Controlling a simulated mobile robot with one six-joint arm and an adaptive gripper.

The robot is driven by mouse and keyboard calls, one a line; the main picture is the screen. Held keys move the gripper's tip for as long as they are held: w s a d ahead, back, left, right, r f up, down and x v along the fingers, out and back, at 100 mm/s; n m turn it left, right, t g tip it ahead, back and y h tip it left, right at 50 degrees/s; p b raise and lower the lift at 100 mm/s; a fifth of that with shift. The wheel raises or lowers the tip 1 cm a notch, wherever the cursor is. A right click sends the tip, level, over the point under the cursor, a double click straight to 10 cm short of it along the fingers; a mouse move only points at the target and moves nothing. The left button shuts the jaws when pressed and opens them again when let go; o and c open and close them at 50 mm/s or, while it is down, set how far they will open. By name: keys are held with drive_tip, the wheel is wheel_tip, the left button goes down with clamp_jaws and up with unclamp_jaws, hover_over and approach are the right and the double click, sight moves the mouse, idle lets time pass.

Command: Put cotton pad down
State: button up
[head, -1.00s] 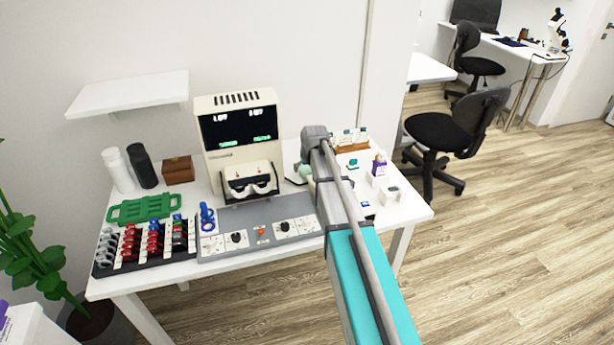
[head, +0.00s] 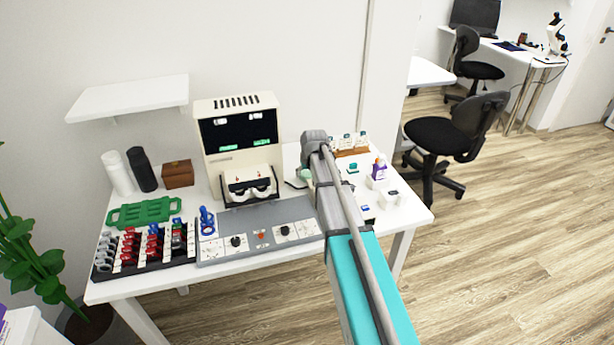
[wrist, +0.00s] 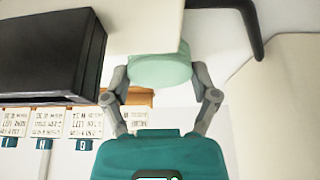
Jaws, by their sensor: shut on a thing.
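The cotton pad (wrist: 160,68) shows as a pale mint, rounded piece between my fingertips in the wrist view. My gripper (wrist: 160,80) is shut on it, with one grey finger at each side. A pale surface in the wrist view covers the pad's upper edge. In the head view my gripper (head: 308,172) is over the table (head: 290,262), right of the cream eye test device (head: 237,150). The pad is a small mint patch there, mostly hidden by my arm. Whether it touches anything below is not clear.
A rack of small bottles (head: 350,146) stands behind my gripper. A purple-and-white bottle (head: 379,170) and small white items are on the right. A grey control panel (head: 262,235), green tray (head: 145,212) and black lens rack (head: 145,250) fill the left and front.

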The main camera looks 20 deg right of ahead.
sight(307, 173)
drive_tip(key=shift+r, duration=0.2)
drive_tip(key=shift+c, duration=0.2)
wheel_tip(307, 173, up, 3)
drive_tip(key=p, duration=0.3)
drive_tip(key=shift+f, duration=0.1)
drive_tip(key=s+a+r+p, duration=0.1)
drive_tip(key=s+r+p, duration=0.8)
drive_tip(key=s, duration=0.5)
drive_tip(key=shift+a+r+p, duration=0.35)
drive_tip(key=shift+r+p, duration=0.05)
drive_tip(key=shift+p, duration=0.1)
idle(0.5)
drive_tip(key=shift+d, duration=0.15)
